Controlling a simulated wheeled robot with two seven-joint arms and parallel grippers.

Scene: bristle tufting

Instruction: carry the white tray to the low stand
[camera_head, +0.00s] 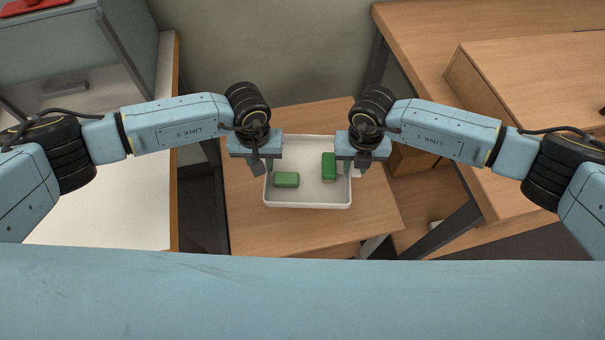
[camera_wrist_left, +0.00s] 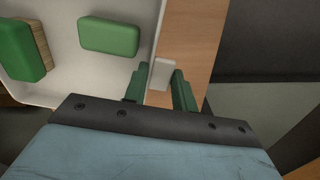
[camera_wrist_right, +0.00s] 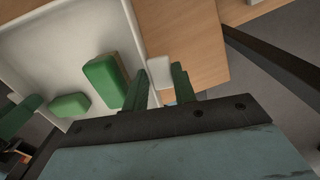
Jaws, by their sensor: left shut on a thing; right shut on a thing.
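The white tray (camera_head: 308,205) is in the middle of the head view, above or on the small wooden-topped low stand (camera_head: 300,232); I cannot tell whether it touches. Two green blocks (camera_head: 286,180) (camera_head: 328,166) lie inside it. My left gripper (camera_head: 263,164) is shut on a tab (camera_wrist_left: 160,74) at the tray's left side. My right gripper (camera_head: 348,165) is shut on the matching tab (camera_wrist_right: 160,70) at its right side. The fingers partly hide the tabs. The tray looks about level.
A white-topped table (camera_head: 110,215) with a wooden edge stands at the left, below a grey cabinet (camera_head: 60,75). A larger wooden desk (camera_head: 430,25) with a wooden box-like unit (camera_head: 540,75) stands at the right. Bare stand top shows in front of the tray and behind it.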

